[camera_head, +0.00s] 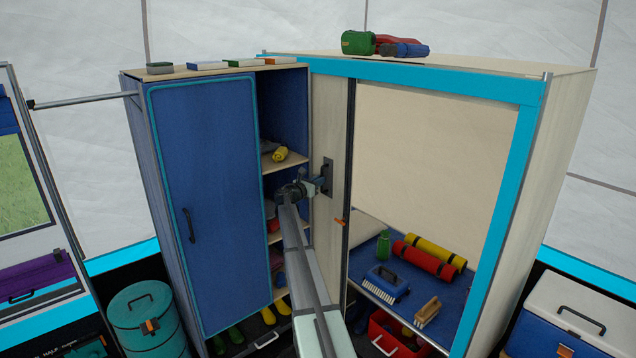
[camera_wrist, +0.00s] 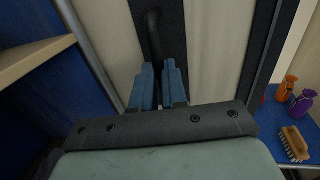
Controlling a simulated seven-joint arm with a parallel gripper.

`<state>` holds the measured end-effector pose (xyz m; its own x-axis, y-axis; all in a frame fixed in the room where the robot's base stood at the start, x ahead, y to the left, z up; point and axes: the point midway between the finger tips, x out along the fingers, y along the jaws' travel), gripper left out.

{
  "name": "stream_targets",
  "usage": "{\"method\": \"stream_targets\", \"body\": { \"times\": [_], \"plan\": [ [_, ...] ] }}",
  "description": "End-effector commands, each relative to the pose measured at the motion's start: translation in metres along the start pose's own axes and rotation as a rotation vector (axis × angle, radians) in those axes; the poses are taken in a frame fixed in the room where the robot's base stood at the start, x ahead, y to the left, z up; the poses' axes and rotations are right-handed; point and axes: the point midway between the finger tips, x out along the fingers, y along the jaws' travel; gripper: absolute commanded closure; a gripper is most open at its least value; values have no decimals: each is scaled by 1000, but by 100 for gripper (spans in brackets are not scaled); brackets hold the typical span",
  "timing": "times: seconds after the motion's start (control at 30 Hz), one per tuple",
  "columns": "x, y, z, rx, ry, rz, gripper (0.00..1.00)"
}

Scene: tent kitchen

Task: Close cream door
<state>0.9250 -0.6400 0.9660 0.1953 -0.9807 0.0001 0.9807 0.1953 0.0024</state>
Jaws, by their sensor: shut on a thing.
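The cream door (camera_head: 328,205) stands ajar in the middle of the head view, between the blue cabinet and the cream cabinet. It carries a dark handle (camera_head: 327,176) on a dark plate; the handle also shows in the wrist view (camera_wrist: 152,38). My gripper (camera_head: 318,184) is at this handle. In the wrist view its two blue fingers (camera_wrist: 159,75) are shut on the lower part of the handle. The exact contact between the fingertips is partly hidden.
The blue door (camera_head: 208,200) stands to the left, beside shelves. A teal drum (camera_head: 146,318) is at lower left and a cooler box (camera_head: 575,315) at lower right.

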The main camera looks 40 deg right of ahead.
Motion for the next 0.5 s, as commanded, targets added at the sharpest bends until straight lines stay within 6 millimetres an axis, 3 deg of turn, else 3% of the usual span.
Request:
{"method": "stream_targets", "body": {
  "times": [0.33, 0.5],
  "plan": [
    [0, -1, 0, 0, 0, 0, 100],
    [-4, -14, 0, 0, 0, -1, 100]
  ]
}}
